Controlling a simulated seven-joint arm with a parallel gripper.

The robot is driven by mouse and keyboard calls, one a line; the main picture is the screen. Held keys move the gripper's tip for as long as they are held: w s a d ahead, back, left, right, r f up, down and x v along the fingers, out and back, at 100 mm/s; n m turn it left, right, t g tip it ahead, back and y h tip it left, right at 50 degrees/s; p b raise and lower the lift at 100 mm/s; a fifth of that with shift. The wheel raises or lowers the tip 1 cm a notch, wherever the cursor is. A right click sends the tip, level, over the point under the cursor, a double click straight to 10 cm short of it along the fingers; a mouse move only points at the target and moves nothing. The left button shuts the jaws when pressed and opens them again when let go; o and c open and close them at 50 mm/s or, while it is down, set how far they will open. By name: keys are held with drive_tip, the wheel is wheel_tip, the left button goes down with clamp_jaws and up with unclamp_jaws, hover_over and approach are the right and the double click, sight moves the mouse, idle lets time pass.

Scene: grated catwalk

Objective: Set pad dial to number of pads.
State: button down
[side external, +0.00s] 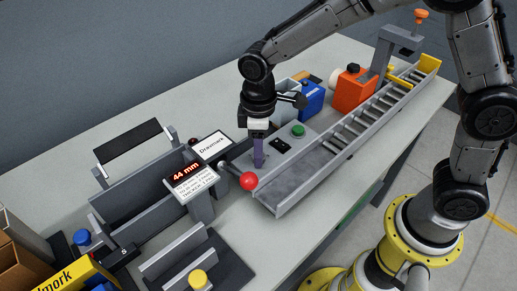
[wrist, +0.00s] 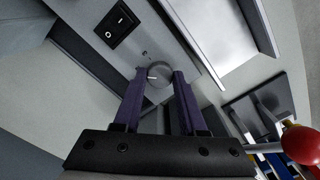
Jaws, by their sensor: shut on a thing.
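The pad dial (wrist: 158,71) is a small round grey knob with a white pointer mark, in the wrist view on the grey panel. My gripper (wrist: 157,78) has its two purple fingers closed on either side of the knob. In the side view my gripper (side external: 259,163) points down at the panel, and its fingers hide the dial there. A display (side external: 187,173) in red digits reads 44 mm, above a printed card (side external: 194,186) whose small text I cannot read clearly. Numbers around the dial cannot be made out.
A black rocker switch (wrist: 117,25) and a green button (side external: 298,130) sit near the dial. A red ball lever (side external: 249,181) stands close by. A roller chute (side external: 345,143) runs along the right, with orange (side external: 352,90) and blue (side external: 311,97) containers behind. A grey trough (side external: 140,185) is at left.

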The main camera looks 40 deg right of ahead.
drive_tip(key=shift+c, duration=2.3)
unclamp_jaws()
drive_tip(key=shift+r, duration=0.15)
wheel_tip(320, 180, up, 14)
drive_tip(key=shift+f, duration=0.2)
